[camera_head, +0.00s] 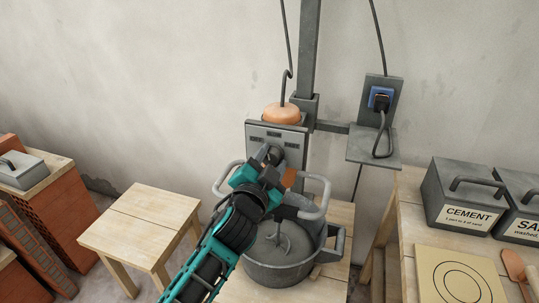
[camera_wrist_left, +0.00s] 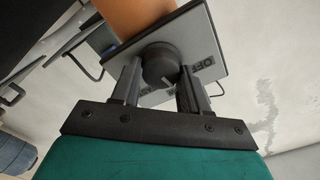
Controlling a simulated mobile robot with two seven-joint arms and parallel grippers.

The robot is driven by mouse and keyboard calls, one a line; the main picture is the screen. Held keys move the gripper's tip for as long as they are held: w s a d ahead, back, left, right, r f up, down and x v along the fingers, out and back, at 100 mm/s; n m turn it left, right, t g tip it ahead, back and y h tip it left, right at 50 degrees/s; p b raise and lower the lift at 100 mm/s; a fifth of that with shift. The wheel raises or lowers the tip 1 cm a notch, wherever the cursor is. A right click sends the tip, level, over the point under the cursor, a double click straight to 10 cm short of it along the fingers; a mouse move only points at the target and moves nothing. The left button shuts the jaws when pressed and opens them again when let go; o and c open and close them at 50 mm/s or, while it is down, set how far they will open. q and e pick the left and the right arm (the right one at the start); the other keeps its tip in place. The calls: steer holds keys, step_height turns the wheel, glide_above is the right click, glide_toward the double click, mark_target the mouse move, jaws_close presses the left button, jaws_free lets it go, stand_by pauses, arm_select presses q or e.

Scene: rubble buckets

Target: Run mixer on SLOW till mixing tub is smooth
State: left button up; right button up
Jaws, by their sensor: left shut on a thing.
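The mixer's control panel (camera_head: 290,142) is a grey plate on the column above the mixing tub. My left gripper (camera_head: 270,158) is at the panel, shut on the dark round knob (camera_wrist_left: 160,66), with one finger on each side. In the left wrist view, the word OFF shows on the panel (camera_wrist_left: 203,50) to the right of the knob; I cannot tell which setting the knob points at. The mixing tub (camera_head: 333,250) stands below, with grey mix (camera_head: 282,246) and a paddle in it. My arm covers part of the tub. My right gripper is not in view.
Mixer handles (camera_head: 316,212) stick out close to my left arm. A plug in a blue socket (camera_head: 380,98) is on the right, with a cable hanging. Bins marked CEMENT (camera_head: 467,215) and SAND (camera_head: 525,226) stand on the right bench. A wooden stool (camera_head: 145,222) is on the left.

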arm_select(q)
steer(key=shift+r+m+p, duration=0.1)
steer(key=shift+m+p, duration=0.25)
steer(key=shift+m, duration=0.85)
steer(key=o, duration=0.8)
steer(key=shift+o, duration=1.2)
steer(key=shift+w+d, duration=0.1)
steer(key=v, duration=1.3)
